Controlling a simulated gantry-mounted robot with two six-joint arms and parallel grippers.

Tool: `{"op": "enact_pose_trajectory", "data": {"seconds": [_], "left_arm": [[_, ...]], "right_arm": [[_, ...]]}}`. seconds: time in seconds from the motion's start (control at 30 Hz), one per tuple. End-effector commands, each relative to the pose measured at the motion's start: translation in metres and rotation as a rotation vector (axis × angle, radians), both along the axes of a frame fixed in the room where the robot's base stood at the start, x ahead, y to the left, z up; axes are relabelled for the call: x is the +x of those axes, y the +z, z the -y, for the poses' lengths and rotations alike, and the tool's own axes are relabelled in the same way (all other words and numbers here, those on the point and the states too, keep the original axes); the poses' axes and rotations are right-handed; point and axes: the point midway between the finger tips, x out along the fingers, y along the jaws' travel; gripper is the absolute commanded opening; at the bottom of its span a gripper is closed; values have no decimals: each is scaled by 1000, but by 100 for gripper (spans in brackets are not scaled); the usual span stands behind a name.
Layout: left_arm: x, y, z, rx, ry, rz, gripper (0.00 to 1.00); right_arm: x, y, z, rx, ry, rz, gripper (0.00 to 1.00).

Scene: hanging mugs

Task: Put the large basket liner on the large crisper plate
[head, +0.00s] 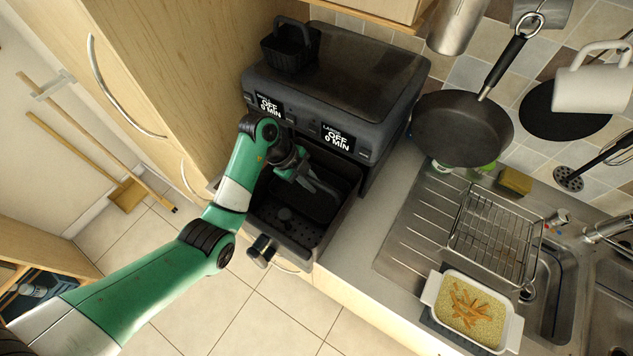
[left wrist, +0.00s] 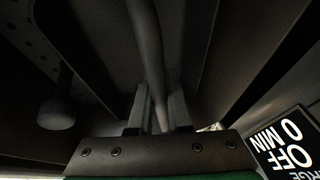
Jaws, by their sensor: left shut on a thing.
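The large air fryer drawer is pulled out, and the dark perforated crisper plate (head: 276,231) with a round knob lies in its bottom. Holes of the plate and the knob (left wrist: 57,113) show at the left of the left wrist view. My left gripper (head: 303,176) reaches down into the drawer, shut on the dark basket liner (head: 318,204). In the left wrist view its fingers (left wrist: 158,112) pinch a long dark edge or bar (left wrist: 147,45) of the liner. The liner is over the plate's far right part; the dark shading hides whether they touch.
The air fryer body (head: 335,80) stands behind, with a small dark basket (head: 290,46) on top. To the right are a hanging pan (head: 462,128), a wire rack (head: 495,235) and a food dish (head: 470,310).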

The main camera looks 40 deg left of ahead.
Motion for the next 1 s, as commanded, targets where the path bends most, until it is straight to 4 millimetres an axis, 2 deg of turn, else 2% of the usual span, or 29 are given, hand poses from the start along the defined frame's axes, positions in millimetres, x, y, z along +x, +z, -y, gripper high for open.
{"op": "enact_pose_trajectory", "data": {"seconds": [0.33, 0.37, 0.5, 0.83, 1.0], "left_arm": [[0, -4, -1, 1, 0, 3, 0], [0, -4, -1, 2, 0, 3, 22], [0, -3, -1, 1, 0, 3, 46], [1, -1, -1, 2, 0, 3, 46], [4, 20, 5, 3, -19, 7, 46]], "right_arm": [[0, 0, 0, 0, 0, 0, 50], [0, 0, 0, 0, 0, 0, 50], [0, 0, 0, 0, 0, 0, 50], [0, 0, 0, 0, 0, 0, 50], [0, 0, 0, 0, 0, 0, 50]]}}
